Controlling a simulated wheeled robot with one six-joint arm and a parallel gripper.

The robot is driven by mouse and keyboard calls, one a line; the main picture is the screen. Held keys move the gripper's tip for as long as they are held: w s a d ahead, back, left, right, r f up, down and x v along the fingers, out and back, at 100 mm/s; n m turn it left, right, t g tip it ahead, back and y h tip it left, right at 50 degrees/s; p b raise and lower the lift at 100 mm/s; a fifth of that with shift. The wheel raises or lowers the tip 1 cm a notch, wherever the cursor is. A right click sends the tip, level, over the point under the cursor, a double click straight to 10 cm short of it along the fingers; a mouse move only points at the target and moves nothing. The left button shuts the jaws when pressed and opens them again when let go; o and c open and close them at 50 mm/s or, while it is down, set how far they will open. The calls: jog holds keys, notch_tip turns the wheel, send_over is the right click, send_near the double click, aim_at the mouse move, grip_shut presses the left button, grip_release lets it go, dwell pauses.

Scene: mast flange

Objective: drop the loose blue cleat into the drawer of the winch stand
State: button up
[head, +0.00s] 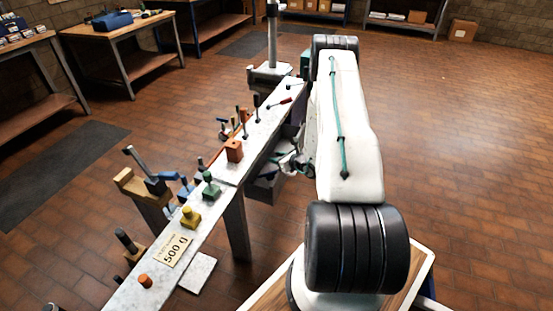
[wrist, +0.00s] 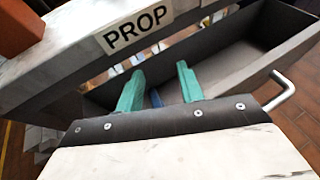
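The drawer (wrist: 240,62) of the winch stand is pulled out, a dark grey open box with a bent metal handle (wrist: 284,92) at its right in the wrist view. My gripper (wrist: 159,72) is over the drawer, its two teal fingers spread apart. A small blue piece, perhaps the blue cleat (wrist: 156,98), shows between and beyond the fingers, partly hidden by my gripper's edge. It does not appear to touch both fingers; whether it rests on the drawer floor I cannot tell.
A sign reading PROP (wrist: 137,28) is on the stand's edge beside the drawer. Open floor (head: 460,130) lies to the right.

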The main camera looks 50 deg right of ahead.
jog(key=v, duration=1.1)
jog(key=w+a+r+n+g+y, duration=0.1)
jog(key=w+a+r+n+y, duration=0.3)
jog(key=a+r, duration=0.4)
jog(key=w+a+r+n+y, duration=0.3)
jog(key=a+r+n, duration=0.25)
jog(key=r, duration=0.45)
jog(key=s+a+r+n+g+y, duration=0.2)
jog(key=a+r+n+g+y, duration=0.25)
jog(key=a+r+n, duration=0.55)
jog(key=s+a+r+n+g+h, duration=0.4)
jog(key=s+a+r+n+g, duration=0.6)
jog(key=s+a, duration=0.5)
jog(key=s+r+n+t+h, duration=0.1)
jog(key=s+r+n+h, duration=0.1)
jog(key=s, duration=0.4)
jog(key=s+r+n+t+h, duration=0.2)
jog(key=s+r+n+h, duration=0.1)
jog(key=s+n+h, duration=0.1)
jog(key=shift+s+d+h, duration=0.45)
jog(key=shift+s+h, duration=0.3)
jog(key=shift+s, duration=0.15)
